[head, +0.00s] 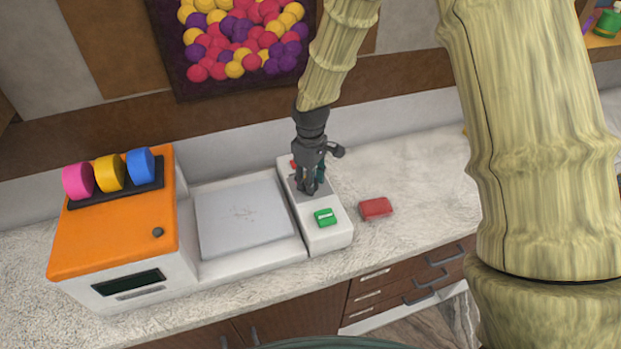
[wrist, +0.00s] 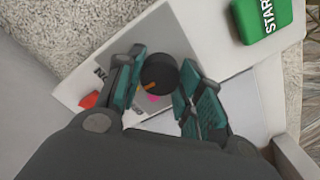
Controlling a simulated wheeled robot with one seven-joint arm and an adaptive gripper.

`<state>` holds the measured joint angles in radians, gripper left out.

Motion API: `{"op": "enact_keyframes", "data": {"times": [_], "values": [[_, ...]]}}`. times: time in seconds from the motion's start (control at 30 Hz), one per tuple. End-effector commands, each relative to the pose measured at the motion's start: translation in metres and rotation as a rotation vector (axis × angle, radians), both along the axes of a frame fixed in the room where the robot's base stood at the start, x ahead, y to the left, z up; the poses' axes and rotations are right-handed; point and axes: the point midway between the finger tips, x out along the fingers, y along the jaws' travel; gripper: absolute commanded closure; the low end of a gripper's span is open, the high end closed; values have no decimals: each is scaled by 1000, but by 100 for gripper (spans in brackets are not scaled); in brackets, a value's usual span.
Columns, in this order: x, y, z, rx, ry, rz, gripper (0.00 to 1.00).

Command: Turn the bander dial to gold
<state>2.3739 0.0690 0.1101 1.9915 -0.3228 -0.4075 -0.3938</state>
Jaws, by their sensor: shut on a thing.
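The bander is an orange and white machine (head: 115,225) with a flat plate and a white control panel (head: 326,236) at its right. Its dial (wrist: 160,70) is a round black knob with an orange pointer line, on a grey label plate in the wrist view. The line points to the lower left of the picture, near a pink mark (wrist: 152,98). My gripper (head: 311,188) is shut on the dial, one teal finger pad on each side in the wrist view. In the head view the gripper hides the dial. Most label writing is hidden by the fingers.
A green START button (head: 325,217) sits on the panel in front of the dial. A red piece (wrist: 89,100) shows behind it. Pink, gold (head: 109,174) and blue spools top the machine. A red box (head: 376,208) lies on the counter to the right.

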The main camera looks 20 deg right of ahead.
Motion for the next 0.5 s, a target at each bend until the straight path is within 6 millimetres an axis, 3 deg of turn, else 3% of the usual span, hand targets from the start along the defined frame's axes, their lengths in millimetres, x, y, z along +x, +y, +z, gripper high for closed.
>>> {"op": "enact_keyframes", "data": {"times": [0.5], "values": [[1, 0, 0, 0, -1, 97, 87]]}}
